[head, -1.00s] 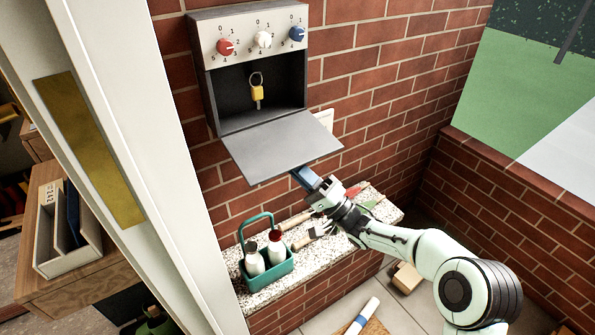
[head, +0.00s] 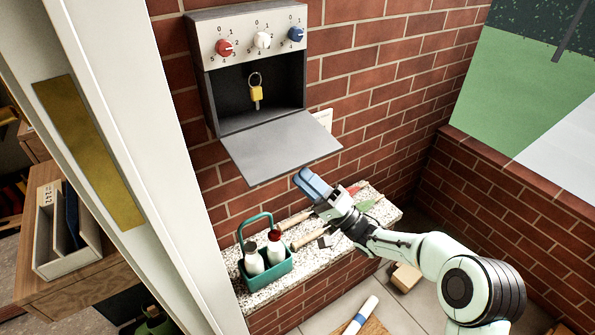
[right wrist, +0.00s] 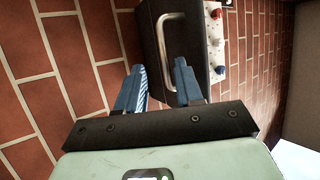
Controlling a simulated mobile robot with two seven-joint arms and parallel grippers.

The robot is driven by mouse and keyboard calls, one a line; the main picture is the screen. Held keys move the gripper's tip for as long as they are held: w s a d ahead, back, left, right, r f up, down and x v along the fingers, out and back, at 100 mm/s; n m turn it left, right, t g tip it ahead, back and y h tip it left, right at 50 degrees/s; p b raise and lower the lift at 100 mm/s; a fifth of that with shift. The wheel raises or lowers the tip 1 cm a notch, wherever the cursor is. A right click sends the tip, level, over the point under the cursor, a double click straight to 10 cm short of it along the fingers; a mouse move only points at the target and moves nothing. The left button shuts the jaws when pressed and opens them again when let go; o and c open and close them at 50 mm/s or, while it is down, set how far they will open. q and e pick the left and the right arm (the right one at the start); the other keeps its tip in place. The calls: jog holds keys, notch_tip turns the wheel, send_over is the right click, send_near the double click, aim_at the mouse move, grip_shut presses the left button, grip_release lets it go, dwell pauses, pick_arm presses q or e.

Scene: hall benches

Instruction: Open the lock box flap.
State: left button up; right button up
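The grey lock box (head: 205,95) is on the brick wall, and its flap (head: 280,146) is folded down, sticking out from the lower edge of the opening. A yellow-tagged key (head: 256,92) hangs inside the open box. My right gripper (head: 306,180) is just below the flap's front right edge, apart from it. In the right wrist view its blue fingers (right wrist: 158,85) are spread with nothing between them. A metal handle (right wrist: 172,18) on a dark face of the box shows beyond the fingertips. My left gripper is not in view.
Red, white and blue dials (head: 262,40) sit above the opening. Below, a stone-topped ledge (head: 300,262) carries a teal caddy (head: 268,268) with bottles and several hand tools. A white post (head: 140,170) stands at the left. The space in front of the flap is clear.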

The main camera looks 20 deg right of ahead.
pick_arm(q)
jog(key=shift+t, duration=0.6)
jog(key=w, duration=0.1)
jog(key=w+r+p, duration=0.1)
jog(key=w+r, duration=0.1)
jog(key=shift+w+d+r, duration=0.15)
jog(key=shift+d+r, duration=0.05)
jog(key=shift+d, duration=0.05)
pick_arm(e)
jog(key=v, duration=1)
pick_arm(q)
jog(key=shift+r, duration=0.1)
pick_arm(e)
jog(key=shift+f, duration=0.1)
